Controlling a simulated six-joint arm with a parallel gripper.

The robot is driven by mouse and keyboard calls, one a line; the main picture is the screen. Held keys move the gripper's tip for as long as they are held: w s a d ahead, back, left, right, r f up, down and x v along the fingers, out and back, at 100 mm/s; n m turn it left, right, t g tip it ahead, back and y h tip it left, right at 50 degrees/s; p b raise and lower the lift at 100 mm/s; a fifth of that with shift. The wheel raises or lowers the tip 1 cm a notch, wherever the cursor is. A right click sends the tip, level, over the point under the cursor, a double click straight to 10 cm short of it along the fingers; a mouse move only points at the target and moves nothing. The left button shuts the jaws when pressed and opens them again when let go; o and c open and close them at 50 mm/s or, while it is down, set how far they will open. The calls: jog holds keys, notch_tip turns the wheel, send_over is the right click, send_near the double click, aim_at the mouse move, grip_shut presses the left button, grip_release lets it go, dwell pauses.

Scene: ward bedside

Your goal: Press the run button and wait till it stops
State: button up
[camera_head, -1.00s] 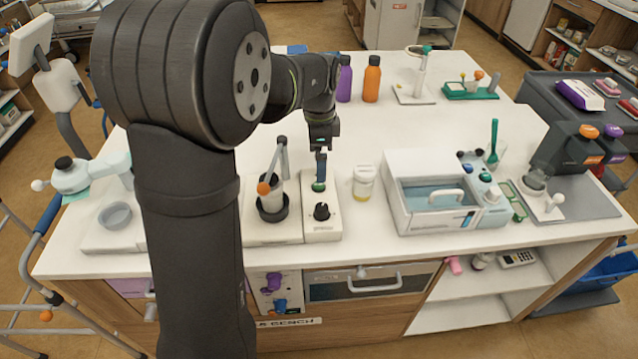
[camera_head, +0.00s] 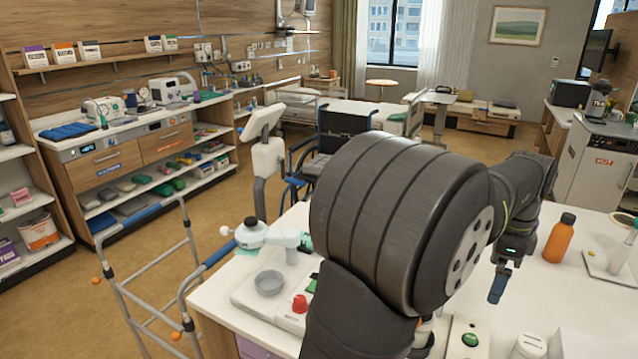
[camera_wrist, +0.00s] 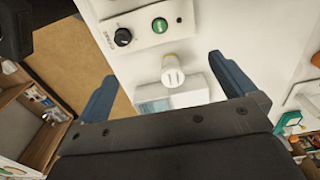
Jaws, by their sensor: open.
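A round green button (camera_head: 470,340) sits on a white control box at the bottom of the head view, partly cut off by the frame. In the wrist view the green button (camera_wrist: 159,25) shows on the box top beside a black knob (camera_wrist: 122,37). My gripper (camera_head: 499,290) hangs above the bench near the button, apart from it. Its two blue fingers (camera_wrist: 160,68) are spread with nothing between them. The device beside the box is mostly hidden behind my arm in the head view, so its motion cannot be told.
A white-lidded jar (camera_head: 530,345) stands right of the box and also shows in the wrist view (camera_wrist: 174,70). A white water bath (camera_wrist: 180,95) is near it. An orange bottle (camera_head: 560,238) stands farther back.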

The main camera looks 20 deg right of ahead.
grip_shut()
dwell(1.5)
